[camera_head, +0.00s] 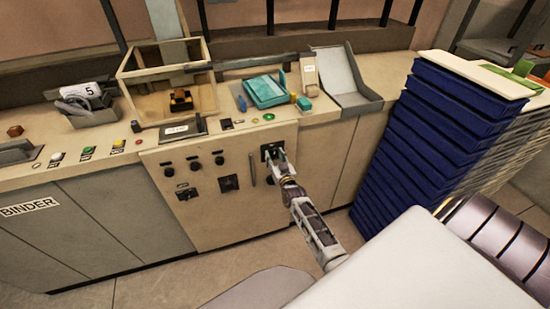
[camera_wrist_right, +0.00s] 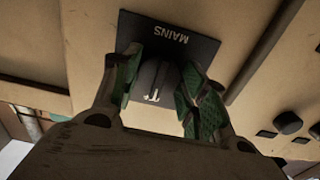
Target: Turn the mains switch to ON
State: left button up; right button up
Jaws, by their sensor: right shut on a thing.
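The mains switch is a dark square plate (camera_wrist_right: 195,38) marked MAINS with a dark turning knob (camera_wrist_right: 158,78) on it. It sits on the upright cream front panel of the machine. In the right wrist view the plate appears upside down, and a white mark shows on the knob. My right gripper (camera_wrist_right: 160,92) has its green-padded fingers on either side of the knob and is shut on it. In the head view my right gripper (camera_head: 279,160) covers part of the switch plate (camera_head: 267,148). No ON or OFF lettering is readable. My left gripper is not in view.
Several black knobs (camera_head: 193,164) lie left of the switch, and a vertical bar handle (camera_head: 252,170) is close beside it. A tall blue stack (camera_head: 430,125) stands to the right.

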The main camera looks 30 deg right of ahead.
jog(key=shift+m, duration=0.3)
jog(key=m, duration=0.4)
jog(key=shift+m, duration=0.4)
jog(key=m, duration=0.5)
jog(key=shift+a+m, duration=0.1)
jog(key=shift+m, duration=0.2)
jog(key=m+b, duration=0.1)
jog(key=m, duration=0.3)
jog(key=shift+m+b, duration=0.4)
jog(key=shift+m, duration=1)
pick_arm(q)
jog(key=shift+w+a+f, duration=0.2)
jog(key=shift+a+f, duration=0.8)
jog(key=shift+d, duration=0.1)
